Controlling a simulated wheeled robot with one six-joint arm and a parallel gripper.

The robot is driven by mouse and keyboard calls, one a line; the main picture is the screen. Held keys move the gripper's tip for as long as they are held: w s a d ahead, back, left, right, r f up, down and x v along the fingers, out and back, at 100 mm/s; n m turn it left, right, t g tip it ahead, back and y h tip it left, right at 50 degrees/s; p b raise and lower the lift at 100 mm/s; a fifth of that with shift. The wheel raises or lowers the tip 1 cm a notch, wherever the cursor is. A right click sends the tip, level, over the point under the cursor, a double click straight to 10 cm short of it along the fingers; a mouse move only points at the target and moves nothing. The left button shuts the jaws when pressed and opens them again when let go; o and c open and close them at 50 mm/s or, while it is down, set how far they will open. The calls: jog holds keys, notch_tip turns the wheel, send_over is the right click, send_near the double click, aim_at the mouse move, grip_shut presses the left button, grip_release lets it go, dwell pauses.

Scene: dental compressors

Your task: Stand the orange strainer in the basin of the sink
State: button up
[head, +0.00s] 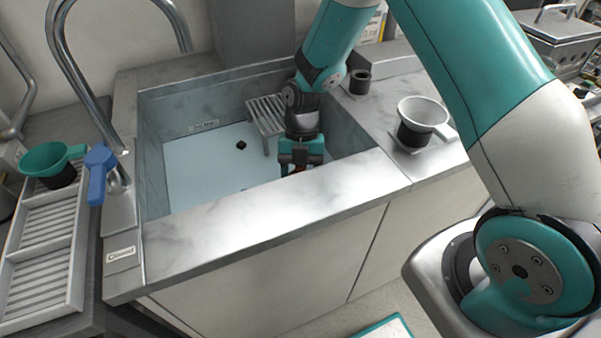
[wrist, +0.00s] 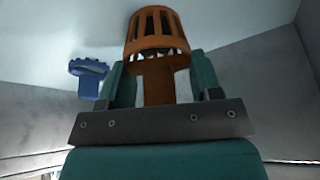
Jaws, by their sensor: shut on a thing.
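The orange strainer (wrist: 157,32) shows in the wrist view, with a slotted cup at its far end. My gripper (wrist: 155,80) is shut on its orange stem, one teal finger on each side. In the head view my gripper (head: 300,157) reaches down inside the sink basin (head: 200,180), near its front right. Only a small orange-brown bit of the strainer (head: 299,168) shows there below the fingers. The front rim hides the lower part, so I cannot tell whether the strainer touches the basin floor.
A slatted rack (head: 268,118) stands in the basin behind my gripper. The basin's left floor is clear around the drain (head: 241,145). A white cup-shaped strainer (head: 421,118) stands on the right counter. A green one (head: 50,160) and the blue tap handle (head: 99,172) are at left.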

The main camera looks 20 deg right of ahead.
jog(key=shift+f, duration=0.1)
dwell(0.3)
jog(key=shift+f+b, duration=0.9)
jog(key=shift+f, duration=0.4)
jog(key=o, duration=1)
jog(key=c, duration=0.4)
jog(key=shift+r, duration=0.15)
jog(key=shift+r+p, duration=3)
jog(key=shift+r, duration=0.95)
